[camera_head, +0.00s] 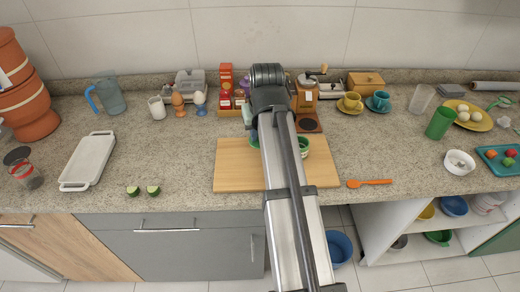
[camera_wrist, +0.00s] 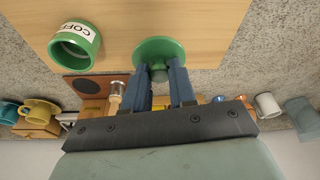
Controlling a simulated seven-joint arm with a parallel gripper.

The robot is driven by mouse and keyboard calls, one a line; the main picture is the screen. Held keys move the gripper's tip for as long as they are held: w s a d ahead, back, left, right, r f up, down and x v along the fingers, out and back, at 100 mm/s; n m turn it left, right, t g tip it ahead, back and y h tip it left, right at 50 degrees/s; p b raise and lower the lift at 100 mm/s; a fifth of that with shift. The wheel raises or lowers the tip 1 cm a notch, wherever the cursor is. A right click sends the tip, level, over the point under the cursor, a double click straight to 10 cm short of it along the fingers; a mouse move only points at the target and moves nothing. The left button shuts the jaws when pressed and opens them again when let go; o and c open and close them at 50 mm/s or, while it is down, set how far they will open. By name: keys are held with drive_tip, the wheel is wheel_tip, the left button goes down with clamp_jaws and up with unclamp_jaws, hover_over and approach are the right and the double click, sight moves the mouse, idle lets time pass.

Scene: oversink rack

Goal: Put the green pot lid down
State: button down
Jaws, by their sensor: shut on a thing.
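The green pot lid (camera_wrist: 158,50) shows in the wrist view with its round knob between the two blue fingers of my gripper (camera_wrist: 161,70). My gripper is shut on it. In the head view only a sliver of the lid (camera_head: 253,142) shows beside my arm, over the back part of the wooden cutting board (camera_head: 236,170). I cannot tell whether the lid touches the board. A green pot with a white "COFFEE" label (camera_wrist: 75,47) stands open on the board beside the lid; it also shows in the head view (camera_head: 304,147), right of my arm.
Behind the board stand red spice jars (camera_head: 226,98), a wooden grinder (camera_head: 307,95) and yellow and teal cups (camera_head: 378,101). A white tray (camera_head: 88,160) lies far left. The board's left part is bare.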

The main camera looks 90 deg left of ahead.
drive_tip(key=shift+f, duration=3.25)
drive_tip(key=shift+f, duration=0.15)
drive_tip(key=c, duration=0.9)
unclamp_jaws()
drive_tip(key=v, duration=1.2)
drive_tip(key=shift+w, duration=0.1)
